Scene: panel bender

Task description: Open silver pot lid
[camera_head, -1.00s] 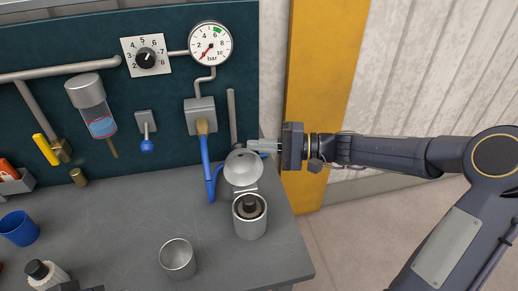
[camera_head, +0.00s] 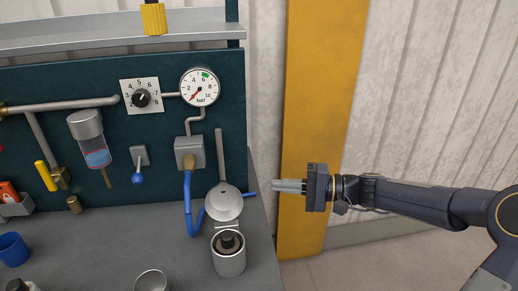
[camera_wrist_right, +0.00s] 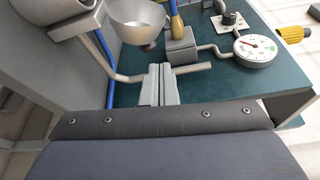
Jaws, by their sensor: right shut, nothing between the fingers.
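The silver pot (camera_head: 229,262) stands on the grey bench near its right edge, with a dark round piece inside its mouth. Its domed lid (camera_head: 223,203) is swung up and back at the rear of the pot, so the pot is open. In the right wrist view the lid (camera_wrist_right: 137,22) shows as a metal bowl shape beyond the fingers. My right gripper (camera_head: 276,186) is shut and empty, to the right of the lid and apart from it. Its closed fingers (camera_wrist_right: 158,84) also show in the right wrist view. My left gripper is not in view.
A blue hose (camera_head: 188,205) runs down behind the lid from a grey block (camera_head: 189,153) on the teal panel. A metal cup (camera_head: 151,281) and a blue cup (camera_head: 13,249) stand on the bench. A yellow post (camera_head: 320,100) rises behind my right gripper.

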